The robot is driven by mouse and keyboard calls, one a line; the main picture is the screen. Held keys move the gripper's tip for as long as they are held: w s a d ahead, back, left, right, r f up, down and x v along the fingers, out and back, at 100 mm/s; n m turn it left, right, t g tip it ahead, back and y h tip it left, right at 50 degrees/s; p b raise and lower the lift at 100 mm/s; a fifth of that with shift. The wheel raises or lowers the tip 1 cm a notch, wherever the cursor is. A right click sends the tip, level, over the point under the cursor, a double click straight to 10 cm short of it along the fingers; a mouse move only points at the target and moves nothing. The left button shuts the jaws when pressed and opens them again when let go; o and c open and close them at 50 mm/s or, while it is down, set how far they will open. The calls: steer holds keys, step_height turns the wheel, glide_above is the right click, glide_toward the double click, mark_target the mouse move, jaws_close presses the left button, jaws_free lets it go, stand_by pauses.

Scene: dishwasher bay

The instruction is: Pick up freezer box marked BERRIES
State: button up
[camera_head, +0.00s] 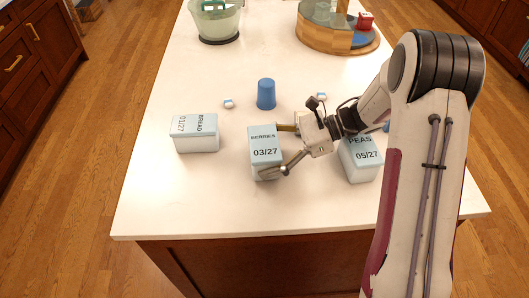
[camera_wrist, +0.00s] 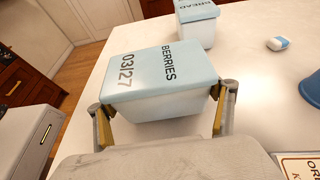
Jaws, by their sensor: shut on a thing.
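The freezer box marked BERRIES 03/27 (camera_head: 264,154) is white with a pale blue lid and is near the middle front of the white counter. My gripper (camera_head: 284,150) reaches it from the right and is shut on it. In the wrist view the BERRIES box (camera_wrist: 160,85) sits between the two fingers (camera_wrist: 162,112), one at each side. I cannot tell whether its base touches the counter. A box marked BREAD (camera_head: 195,133) stands to its left. A box marked PEAS 05/27 (camera_head: 361,160) stands to its right, partly behind my arm.
A blue cup (camera_head: 266,94) stands upside down behind the BERRIES box. Small blue-and-white pieces lie near it, one at the left (camera_head: 228,104). A round wooden tray (camera_head: 312,33) and a green-and-clear bowl (camera_head: 216,20) are at the back. The counter's front left is clear.

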steer(key=shift+r, duration=4.85)
